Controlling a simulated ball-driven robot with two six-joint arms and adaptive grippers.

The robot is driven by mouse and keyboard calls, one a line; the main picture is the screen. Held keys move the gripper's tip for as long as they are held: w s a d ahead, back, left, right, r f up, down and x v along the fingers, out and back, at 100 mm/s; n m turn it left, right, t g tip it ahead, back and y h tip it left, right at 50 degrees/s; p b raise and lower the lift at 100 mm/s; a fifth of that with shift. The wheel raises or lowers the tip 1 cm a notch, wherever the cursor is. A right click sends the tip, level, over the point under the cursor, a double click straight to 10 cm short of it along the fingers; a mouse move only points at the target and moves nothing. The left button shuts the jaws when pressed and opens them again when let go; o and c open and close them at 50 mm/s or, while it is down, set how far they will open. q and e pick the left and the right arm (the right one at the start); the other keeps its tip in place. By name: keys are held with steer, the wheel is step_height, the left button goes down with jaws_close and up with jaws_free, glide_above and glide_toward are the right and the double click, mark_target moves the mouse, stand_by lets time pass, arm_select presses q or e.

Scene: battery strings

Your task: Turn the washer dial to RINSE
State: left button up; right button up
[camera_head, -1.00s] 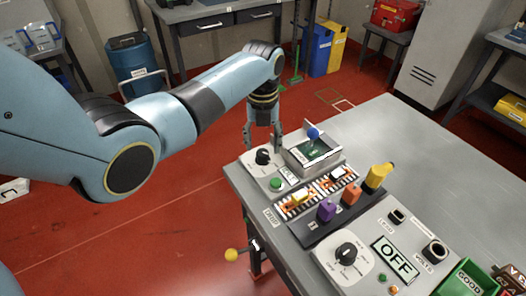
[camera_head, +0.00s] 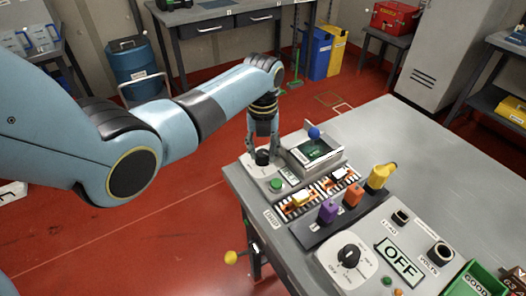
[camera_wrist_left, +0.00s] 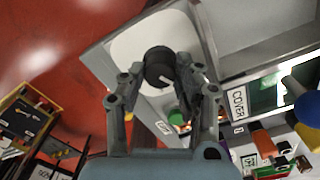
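The black dial (camera_head: 262,157) sits on a pale plate at the far left corner of the grey bench; I take it to be the washer dial, but its markings are too small to read. My left gripper (camera_head: 262,148) points down over it. In the left wrist view the dial (camera_wrist_left: 159,66) has a white pointer line and lies between the fingertips of my left gripper (camera_wrist_left: 160,68). The fingers are spread around it; firm contact on both sides does not show. My right gripper is in neither view.
A green button (camera_head: 276,184) is beside the dial. A box with a blue ball-topped lever (camera_head: 314,133) stands just right of it. The bench's far right is clear.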

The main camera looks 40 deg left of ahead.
arm_select(q)
steer(key=shift+c, duration=1)
steer(key=shift+r+m+p, duration=0.1)
steer(key=shift+m+p, duration=0.25)
steer(key=shift+m, duration=0.25)
steer(key=m+p, duration=0.1)
steer(key=m, duration=0.2)
steer(key=m+b, duration=0.1)
steer(key=b, duration=1)
steer(key=shift+w+f+b, duration=0.2)
steer(key=shift+b, duration=0.2)
steer(key=shift+r, duration=0.15)
steer(key=shift+s, duration=0.1)
steer(key=o, duration=1)
steer(key=shift+c, duration=0.2)
